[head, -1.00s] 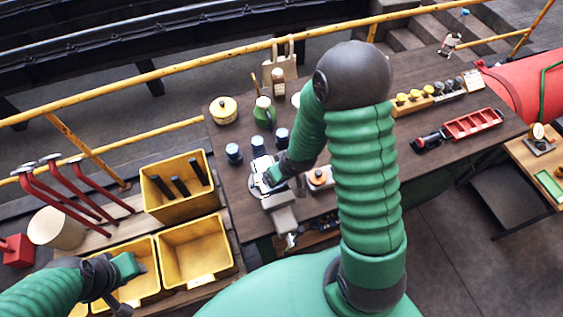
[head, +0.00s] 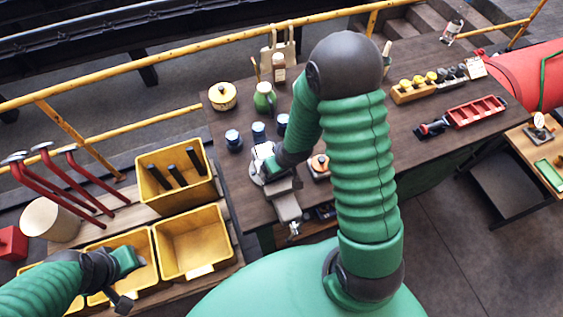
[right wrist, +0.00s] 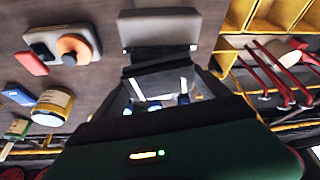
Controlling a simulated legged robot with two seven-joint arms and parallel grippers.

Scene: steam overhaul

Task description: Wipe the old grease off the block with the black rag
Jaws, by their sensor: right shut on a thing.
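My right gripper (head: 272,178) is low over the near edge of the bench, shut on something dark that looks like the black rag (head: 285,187). In the right wrist view a dark, folded-looking strip (right wrist: 155,68) lies across the end of the jaws. A pale grey block (head: 287,207) is right beside it at the bench edge. The block also shows in the right wrist view (right wrist: 160,27), just beyond the dark strip. Whether the rag touches the block, and any grease, I cannot make out. My left gripper (head: 122,300) hangs over the yellow bins at lower left; its jaws are unclear.
Yellow bins (head: 192,242) and red-handled tools (head: 80,185) are at left.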

